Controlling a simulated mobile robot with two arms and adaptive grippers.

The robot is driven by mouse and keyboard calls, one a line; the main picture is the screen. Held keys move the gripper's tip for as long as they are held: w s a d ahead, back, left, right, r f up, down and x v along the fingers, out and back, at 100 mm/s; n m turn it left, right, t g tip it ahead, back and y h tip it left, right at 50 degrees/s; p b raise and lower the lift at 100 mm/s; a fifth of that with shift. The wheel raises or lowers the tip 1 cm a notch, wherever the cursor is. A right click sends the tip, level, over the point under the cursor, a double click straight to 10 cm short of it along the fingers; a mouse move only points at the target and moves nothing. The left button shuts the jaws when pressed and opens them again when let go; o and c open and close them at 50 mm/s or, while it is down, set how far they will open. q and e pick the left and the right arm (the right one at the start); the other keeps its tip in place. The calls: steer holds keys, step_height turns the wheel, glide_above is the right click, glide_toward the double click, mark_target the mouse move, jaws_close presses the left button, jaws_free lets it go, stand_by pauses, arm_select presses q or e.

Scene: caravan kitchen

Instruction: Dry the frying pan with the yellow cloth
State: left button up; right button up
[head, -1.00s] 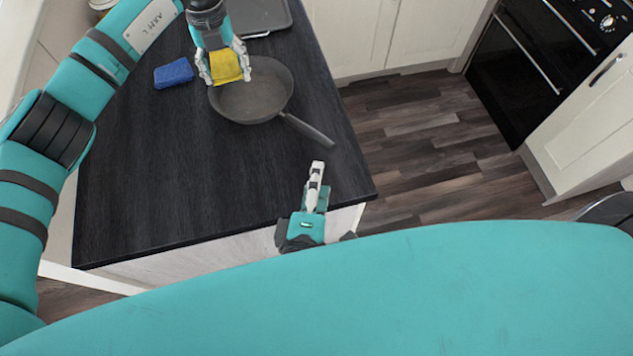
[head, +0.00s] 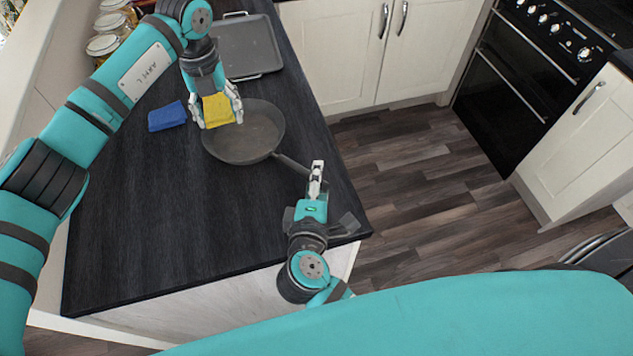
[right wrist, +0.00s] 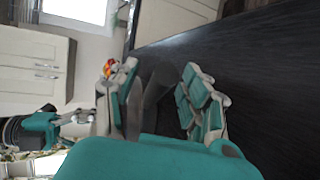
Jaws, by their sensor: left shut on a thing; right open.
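The dark frying pan (head: 250,135) lies on the black worktop, its handle (head: 291,164) pointing toward the lower right. My left gripper (head: 219,120) is shut on the yellow cloth (head: 218,108), which is over the upper left part of the pan. Whether the cloth touches the pan is not clear. My right gripper (head: 316,168) is at the handle's end, its fingers hiding the tip. In the right wrist view my right gripper (right wrist: 160,95) is open, with the dark handle (right wrist: 150,92) showing between its fingers.
Several jars (head: 105,45) stand at the back left. The worktop (head: 150,215) in front of the pan is clear. An oven (head: 510,95) and cupboards (head: 345,50) stand across the floor.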

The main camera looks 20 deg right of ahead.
jaws_close()
stand_by(0.3)
arm_select(q)
glide_above(248, 147)
step_height(248, 147, down, 2)
arm_select(e)
steer(key=shift+d, duration=0.1)
arm_select(q)
step_height(248, 147, down, 2)
arm_select(e)
steer(key=shift+r, duration=0.1)
arm_select(q)
steer(key=shift+f, duration=2.2)
arm_select(e)
steer(key=shift+w, duration=0.1)
